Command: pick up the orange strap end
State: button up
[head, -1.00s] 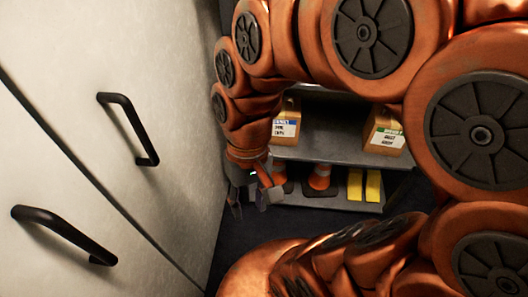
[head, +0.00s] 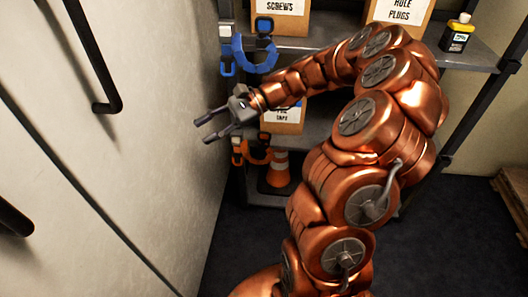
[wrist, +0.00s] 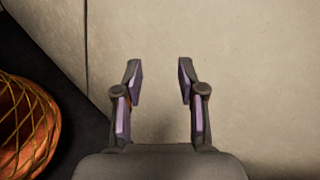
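An orange strap (head: 259,155) hangs at the left front of the shelving in the head view, below a box. One of its ends (head: 237,151) hangs at the left with a dark clip; the rest curves to the right, and part is hard to make out behind my gripper and arm. My gripper (head: 203,132) is a little above and left of the strap, pointing left towards the pale cabinet. In the wrist view my gripper (wrist: 158,80) is open with nothing between the fingers, facing the pale surface. The strap is not clearly visible there.
A blue strap (head: 254,53) hangs above, by the upper shelf. Boxes (head: 281,17) and a yellow-black bottle (head: 457,35) stand on that shelf. A traffic cone (head: 279,168) is below. The pale cabinet (head: 150,150) with black handles closes off the left. Dark floor (head: 440,230) is free at right.

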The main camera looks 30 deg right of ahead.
jog(key=w+d+f+m+t+b, duration=0.2)
jog(key=d+f+m+t+b, duration=0.1)
jog(key=d+f, duration=0.25)
jog(key=w+d+f+m+t+b, duration=0.2)
jog(key=w+d+f+m, duration=0.1)
jog(key=d+f, duration=0.25)
jog(key=m+t+h+b, duration=0.3)
jog(key=m+t+b, duration=0.3)
jog(key=m, duration=0.2)
send_near(263, 139)
jog(key=w+a+r, duration=0.2)
jog(key=shift+x, duration=1.1)
jog(key=b+x, duration=0.1)
jog(key=x, duration=0.1)
jog(key=f+b+x, duration=0.1)
jog(key=x, duration=0.1)
jog(key=shift+w+a+b, duration=0.15)
jog(key=shift+w+b, duration=0.1)
jog(key=shift+b, duration=0.05)
jog(key=shift+w+a+r, duration=0.1)
jog(key=shift+w+a, duration=0.05)
jog(key=shift+w, duration=0.1)
jog(key=shift+c, duration=0.3)
grip_shut()
